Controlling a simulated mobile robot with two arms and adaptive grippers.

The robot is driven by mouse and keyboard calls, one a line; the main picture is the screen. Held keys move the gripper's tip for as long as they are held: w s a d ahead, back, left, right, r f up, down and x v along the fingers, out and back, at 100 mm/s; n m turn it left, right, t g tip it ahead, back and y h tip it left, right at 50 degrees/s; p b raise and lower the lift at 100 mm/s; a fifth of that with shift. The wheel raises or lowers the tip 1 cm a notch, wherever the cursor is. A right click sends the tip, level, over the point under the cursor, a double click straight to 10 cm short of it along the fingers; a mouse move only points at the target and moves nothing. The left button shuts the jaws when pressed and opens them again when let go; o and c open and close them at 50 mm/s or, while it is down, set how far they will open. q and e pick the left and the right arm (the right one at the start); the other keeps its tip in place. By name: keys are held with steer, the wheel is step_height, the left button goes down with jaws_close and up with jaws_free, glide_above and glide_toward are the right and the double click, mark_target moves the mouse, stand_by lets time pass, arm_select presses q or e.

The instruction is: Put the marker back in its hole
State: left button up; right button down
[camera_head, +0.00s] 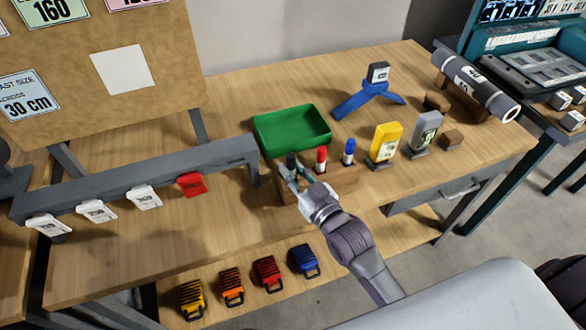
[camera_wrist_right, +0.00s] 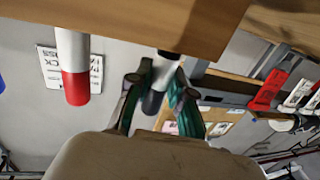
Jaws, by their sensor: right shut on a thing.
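My right gripper (camera_head: 292,172) is shut on a marker with a dark cap (camera_head: 291,160) at the left end of the wooden marker block (camera_head: 345,179). In the right wrist view my gripper's green-lined fingers (camera_wrist_right: 158,92) are on either side of this white-bodied marker (camera_wrist_right: 152,103). Its lower end is close to the block (camera_wrist_right: 110,22); I cannot tell whether it is inside a hole. A red-capped marker (camera_head: 321,160) and a blue-capped marker (camera_head: 348,152) stand upright in the block. The red one also shows in the wrist view (camera_wrist_right: 75,75). My left gripper is not in view.
A green tray (camera_head: 292,131) lies behind the block. Yellow (camera_head: 385,143) and grey (camera_head: 425,131) upright holders stand to its right. A grey rail (camera_head: 140,181) with white tags and a red tag (camera_head: 191,184) is at left. A blue stand (camera_head: 368,97) is farther back.

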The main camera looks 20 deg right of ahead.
steer(key=shift+f, duration=0.25)
steer(key=c, duration=1)
jaws_free()
steer(key=shift+o, duration=0.2)
steer(key=v, duration=1.2)
steer(key=shift+r, duration=0.1)
